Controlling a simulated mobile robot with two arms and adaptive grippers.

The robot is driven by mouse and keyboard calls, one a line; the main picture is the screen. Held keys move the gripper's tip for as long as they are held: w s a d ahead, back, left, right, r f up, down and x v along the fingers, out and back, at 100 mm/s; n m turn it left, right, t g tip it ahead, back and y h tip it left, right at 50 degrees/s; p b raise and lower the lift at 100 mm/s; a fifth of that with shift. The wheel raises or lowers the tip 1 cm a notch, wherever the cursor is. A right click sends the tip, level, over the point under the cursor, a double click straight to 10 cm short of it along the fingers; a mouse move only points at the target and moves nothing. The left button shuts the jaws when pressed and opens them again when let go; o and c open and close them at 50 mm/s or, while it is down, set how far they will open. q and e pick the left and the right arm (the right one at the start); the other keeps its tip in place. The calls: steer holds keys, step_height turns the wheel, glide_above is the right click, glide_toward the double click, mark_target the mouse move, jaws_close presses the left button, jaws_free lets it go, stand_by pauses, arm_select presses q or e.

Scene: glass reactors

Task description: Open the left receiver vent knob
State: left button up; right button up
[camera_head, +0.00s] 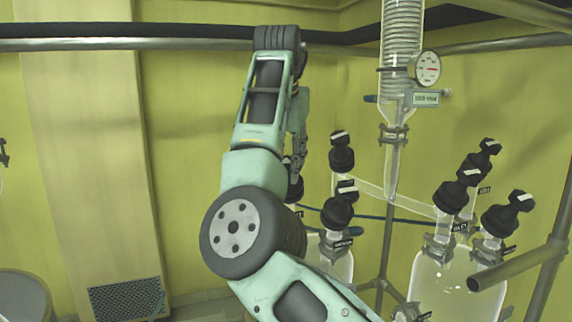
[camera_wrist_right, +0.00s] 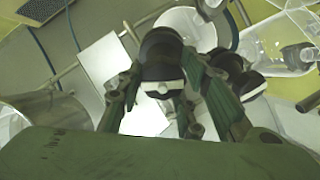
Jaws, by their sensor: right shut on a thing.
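My right gripper (camera_head: 297,158) points down behind my own arm, at the left side of the left glass receiver (camera_head: 338,262). A black knob (camera_head: 294,188) shows just below its fingers, partly hidden by the arm; its label is mostly covered. In the right wrist view the gripper (camera_wrist_right: 163,95) has its fingers on both sides of a black knob with a white mark (camera_wrist_right: 163,62), shut on it. This appears to be the vent knob, but I cannot read its label. My left gripper is not in view.
Other black knobs (camera_head: 338,206) (camera_head: 342,155) stand close to the right of the gripper. A right receiver (camera_head: 440,280) with several knobs, a glass column (camera_head: 402,40) with a gauge (camera_head: 427,68) and metal pipes (camera_head: 520,265) fill the right side. The left side is mostly open.

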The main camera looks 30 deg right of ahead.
steer(key=shift+r, duration=0.15)
steer(key=o, duration=0.8)
steer(key=shift+w, duration=0.1)
steer(key=shift+o, duration=1.4)
steer(key=shift+w+a, duration=0.1)
steer(key=shift+w, duration=0.05)
steer(key=shift+s+r, duration=0.2)
steer(key=v, duration=1.1)
steer(key=shift+a+r, duration=0.1)
steer(key=shift+a, duration=0.05)
steer(key=shift+w, duration=0.1)
